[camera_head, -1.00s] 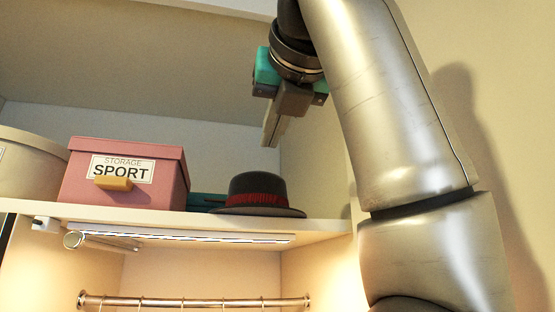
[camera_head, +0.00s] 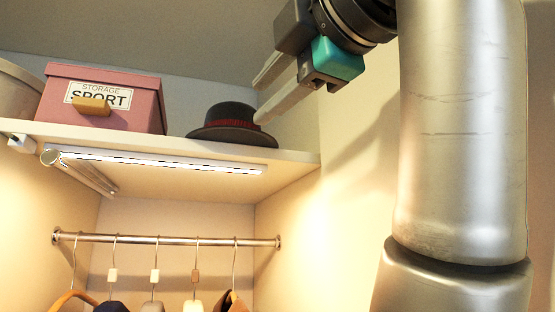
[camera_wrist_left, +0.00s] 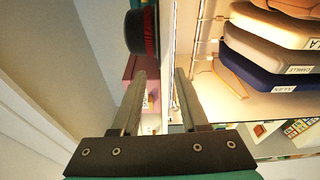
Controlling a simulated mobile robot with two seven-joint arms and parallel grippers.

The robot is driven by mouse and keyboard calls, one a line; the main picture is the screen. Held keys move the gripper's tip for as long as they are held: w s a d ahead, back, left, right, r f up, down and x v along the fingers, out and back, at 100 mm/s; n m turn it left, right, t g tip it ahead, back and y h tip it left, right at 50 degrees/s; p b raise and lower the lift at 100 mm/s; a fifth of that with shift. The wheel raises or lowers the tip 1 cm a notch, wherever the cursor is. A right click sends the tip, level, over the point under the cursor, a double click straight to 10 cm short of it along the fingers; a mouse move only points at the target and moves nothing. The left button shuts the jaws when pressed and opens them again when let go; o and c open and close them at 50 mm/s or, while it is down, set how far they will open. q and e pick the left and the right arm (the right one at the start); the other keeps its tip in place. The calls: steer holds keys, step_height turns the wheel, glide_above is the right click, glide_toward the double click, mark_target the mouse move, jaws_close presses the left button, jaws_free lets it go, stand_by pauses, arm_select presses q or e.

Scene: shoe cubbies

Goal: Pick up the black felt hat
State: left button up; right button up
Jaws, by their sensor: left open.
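The black felt hat (camera_head: 230,112) with a dark red band sits upright on the upper shelf (camera_head: 200,146), near its right end. In the left wrist view the hat (camera_wrist_left: 134,33) is ahead of the fingers and to their left, not between them. My left gripper (camera_head: 258,102) is open and empty, just right of the hat in the head view, its fingers pointing down-left. The lower fingertip appears close to the hat's right side; I cannot tell whether they touch. The left gripper (camera_wrist_left: 160,75) also shows in the wrist view. My right gripper is not in view.
A pink storage box (camera_head: 140,100) labelled SPORT stands left of the hat, with a beige round box (camera_head: 16,92) at the far left. A light strip (camera_head: 160,160) runs under the shelf. Below, a rail (camera_head: 170,239) holds several hangers. The right wall is near the arm.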

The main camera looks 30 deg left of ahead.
mark_target(236, 126)
arm_select(q)
steer(key=shift+m, duration=0.3)
steer(key=p+x, duration=0.1)
steer(key=x, duration=0.5)
steer(key=p+x, duration=0.2)
steer(key=x, duration=0.3)
steer(key=shift+w+a+r, duration=0.2)
steer(key=shift+w+a, duration=0.1)
steer(key=shift+c, duration=0.3)
jaws_close()
